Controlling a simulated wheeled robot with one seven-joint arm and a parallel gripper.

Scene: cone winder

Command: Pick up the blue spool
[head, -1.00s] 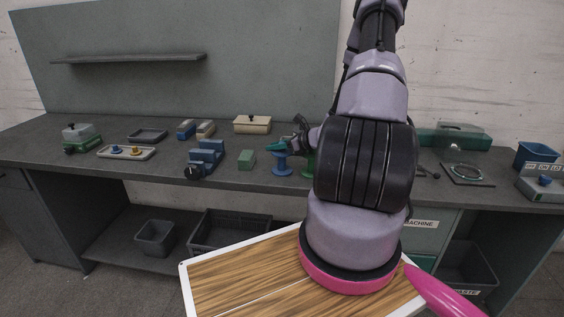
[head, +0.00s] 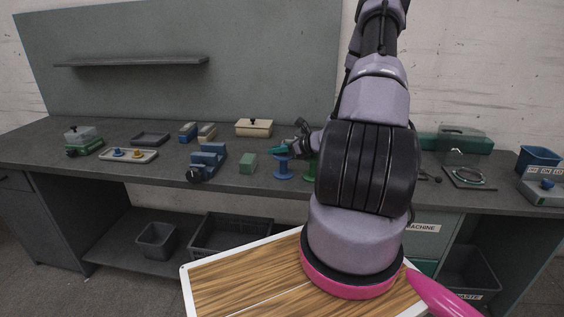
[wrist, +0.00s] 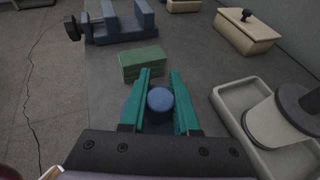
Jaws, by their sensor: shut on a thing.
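The blue spool (head: 283,171) stands upright near the front edge of the grey bench, left of my arm in the head view. In the wrist view its round blue top (wrist: 160,101) sits between the two teal fingers of my gripper (wrist: 160,97). My gripper, which also shows in the head view (head: 281,150), is shut on the spool near its top.
A green block (wrist: 143,65) lies just beyond the fingertips. A blue fixture (head: 208,160) stands further left. A green spool (head: 310,168) stands beside my arm.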

